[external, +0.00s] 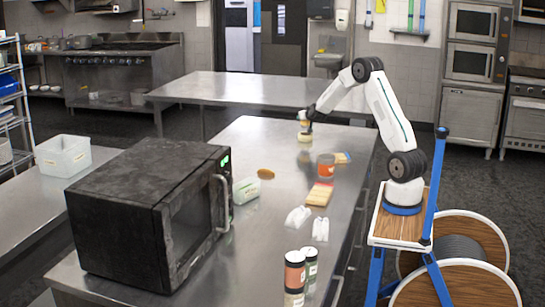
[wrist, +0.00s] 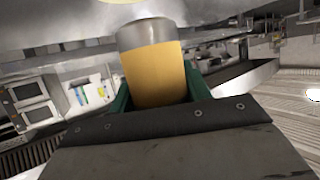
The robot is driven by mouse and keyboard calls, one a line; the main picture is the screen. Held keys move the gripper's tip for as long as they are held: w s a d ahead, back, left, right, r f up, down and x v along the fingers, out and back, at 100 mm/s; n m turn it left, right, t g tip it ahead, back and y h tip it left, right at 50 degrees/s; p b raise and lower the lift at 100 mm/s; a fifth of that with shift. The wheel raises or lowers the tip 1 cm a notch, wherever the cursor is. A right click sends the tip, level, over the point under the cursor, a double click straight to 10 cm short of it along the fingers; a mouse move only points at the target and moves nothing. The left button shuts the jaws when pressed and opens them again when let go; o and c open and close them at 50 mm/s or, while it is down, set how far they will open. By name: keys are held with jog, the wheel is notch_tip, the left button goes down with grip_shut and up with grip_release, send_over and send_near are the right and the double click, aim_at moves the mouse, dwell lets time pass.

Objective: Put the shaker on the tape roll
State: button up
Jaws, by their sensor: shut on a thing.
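My gripper (external: 306,123) is over the far part of the steel table, shut on the shaker. In the wrist view the shaker (wrist: 155,75) has a yellow-orange body and a grey cap, and sits between the green fingers. In the external view the shaker (external: 303,115) is small and partly hidden by the gripper. A pale yellowish round thing, which looks like the tape roll (external: 304,137), lies on the table just below the gripper. Whether the shaker touches it is too small to tell. A pale yellow edge shows at the top of the wrist view.
On the steel table (external: 240,150) stand an orange-brown can (external: 326,167), a wooden-looking block (external: 319,194), white pieces (external: 298,216), a pale box (external: 246,190) and jars (external: 295,270). A large black microwave (external: 120,215) fills the near left. The table's far left is clear.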

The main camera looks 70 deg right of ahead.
aim_at(305, 123)
notch_tip(305, 123, down, 3)
jog(key=shift+a+f, duration=0.1)
jog(key=shift+f, duration=0.1)
jog(key=o, duration=1.1)
jog(key=shift+f, duration=0.1)
